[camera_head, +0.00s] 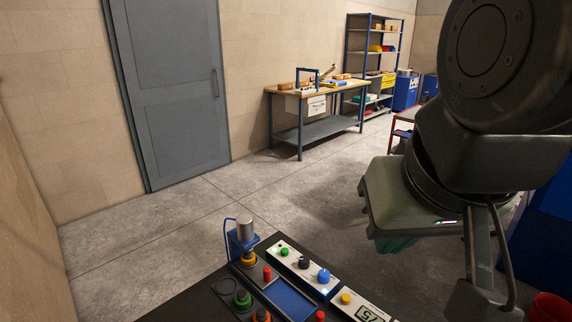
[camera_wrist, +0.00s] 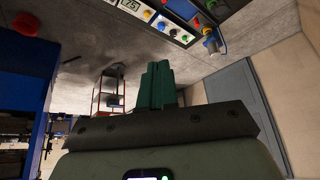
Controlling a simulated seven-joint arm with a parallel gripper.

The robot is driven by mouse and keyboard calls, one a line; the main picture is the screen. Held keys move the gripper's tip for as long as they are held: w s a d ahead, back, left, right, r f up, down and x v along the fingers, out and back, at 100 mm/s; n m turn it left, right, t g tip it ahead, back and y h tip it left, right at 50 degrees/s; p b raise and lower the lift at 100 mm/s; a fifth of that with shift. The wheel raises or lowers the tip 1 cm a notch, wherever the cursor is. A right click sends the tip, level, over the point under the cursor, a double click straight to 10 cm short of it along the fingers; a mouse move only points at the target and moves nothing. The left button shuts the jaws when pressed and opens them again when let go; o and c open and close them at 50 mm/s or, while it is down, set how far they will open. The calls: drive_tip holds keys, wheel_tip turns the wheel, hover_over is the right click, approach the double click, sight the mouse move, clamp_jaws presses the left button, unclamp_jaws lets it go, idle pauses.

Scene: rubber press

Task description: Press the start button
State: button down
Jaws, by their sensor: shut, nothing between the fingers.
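A white control panel (camera_head: 306,271) on the dark bench carries a green button (camera_head: 284,252), a black knob (camera_head: 303,262) and a blue knob (camera_head: 324,276). The green button also shows at the top of the wrist view (camera_wrist: 184,38). Its label is too small to read, so I cannot confirm which is the start button. My gripper (camera_head: 395,245) hangs right of the panel, apart from it, its fingers mostly hidden under its body. In the wrist view its green fingers (camera_wrist: 157,84) are together and empty.
A second white panel has a yellow button (camera_head: 346,298) and a display (camera_head: 372,314). Red buttons (camera_head: 267,273) and a green-topped piece (camera_head: 242,298) are nearby.

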drive_tip(key=w+a+f+m+g+y, duration=0.15)
drive_tip(key=w+a+m+y, duration=0.35)
drive_tip(key=w, duration=0.8)
drive_tip(key=m+y, duration=0.3)
drive_tip(key=m, duration=0.8)
hover_over(287, 251)
wheel_tip(287, 251, down, 28)
drive_tip(key=shift+t, duration=0.45)
drive_tip(key=shift+h, duration=0.3)
drive_tip(key=shift+f, duration=4.4)
drive_tip(key=shift+f, duration=0.15)
drive_tip(key=shift+f, duration=0.25)
